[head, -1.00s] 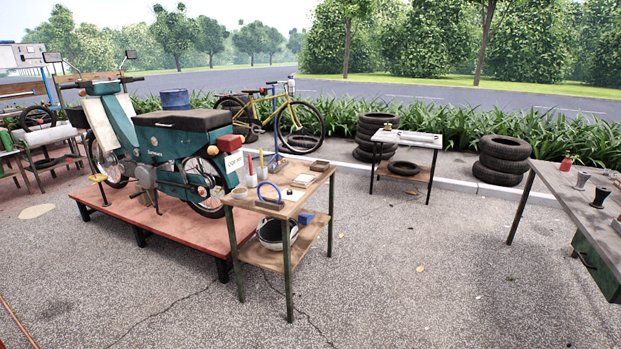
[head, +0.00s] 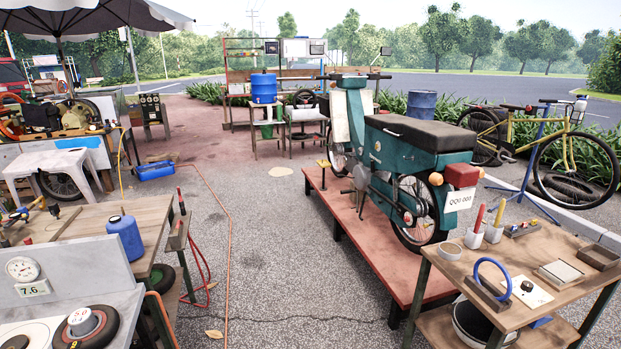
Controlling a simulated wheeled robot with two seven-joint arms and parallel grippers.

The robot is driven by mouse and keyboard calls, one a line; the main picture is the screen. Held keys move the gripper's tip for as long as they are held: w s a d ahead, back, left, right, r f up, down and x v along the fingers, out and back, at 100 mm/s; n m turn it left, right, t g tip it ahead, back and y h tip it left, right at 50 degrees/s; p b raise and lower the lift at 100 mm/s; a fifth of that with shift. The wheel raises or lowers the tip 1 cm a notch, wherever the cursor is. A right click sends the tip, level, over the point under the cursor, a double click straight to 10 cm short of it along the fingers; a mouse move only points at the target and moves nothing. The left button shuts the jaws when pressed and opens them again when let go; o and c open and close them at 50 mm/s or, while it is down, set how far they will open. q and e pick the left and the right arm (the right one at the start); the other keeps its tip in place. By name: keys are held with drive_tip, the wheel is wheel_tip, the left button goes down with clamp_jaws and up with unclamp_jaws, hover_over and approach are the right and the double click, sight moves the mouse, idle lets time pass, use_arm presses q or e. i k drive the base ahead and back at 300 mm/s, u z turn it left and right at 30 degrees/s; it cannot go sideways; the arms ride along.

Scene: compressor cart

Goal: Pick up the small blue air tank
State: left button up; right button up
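A small blue air tank (head: 125,238) with a dark cap stands upright on the right part of a wooden workbench (head: 151,213) at the left of the head view. A larger blue barrel-like container (head: 264,88) stands on a small table further back, and a blue drum (head: 421,106) stands beyond the moped. Neither of my grippers shows in the head view.
A gauge unit (head: 24,271) and a small tire (head: 86,327) sit in front of the bench at lower left. An orange hose (head: 229,250) runs along the pavement. The teal moped (head: 410,150) stands on a red platform (head: 372,245). Open pavement lies between bench and platform.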

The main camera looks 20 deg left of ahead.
sight(125, 225)
drive_tip(key=u, duration=0.65)
drive_tip(key=i, duration=1)
drive_tip(key=u, duration=0.5)
